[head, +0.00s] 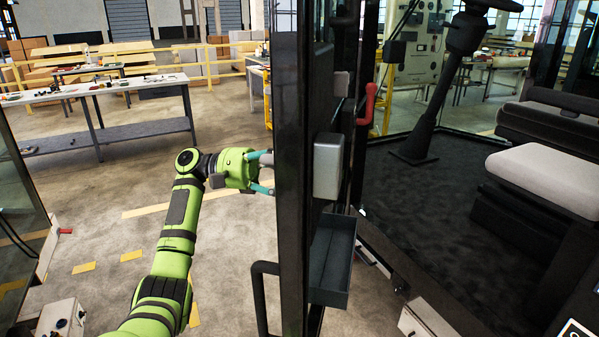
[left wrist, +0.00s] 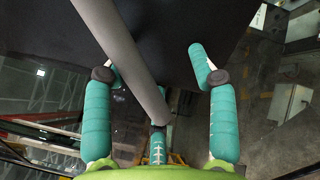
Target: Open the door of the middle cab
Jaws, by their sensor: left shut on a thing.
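The cab door (head: 290,220) stands in the middle of the head view, seen nearly edge-on as a tall dark panel. The open cab interior shows to its right, so the door stands away from the opening. My left gripper (head: 266,172) is at the door's left face, at mid height. In the left wrist view a grey bar (left wrist: 125,55), apparently the door handle, runs between the teal fingers of the gripper (left wrist: 160,75), which is shut on it. In the head view the door hides most of this grasp. My right gripper is in neither view.
Inside the cab are a dark floor (head: 400,200), a steering column (head: 432,105) and a seat (head: 545,175). A grey box (head: 328,165), a dark tray (head: 332,262) and a red lever (head: 368,102) are near the door's right side. Concrete floor (head: 110,190) lies clear at left.

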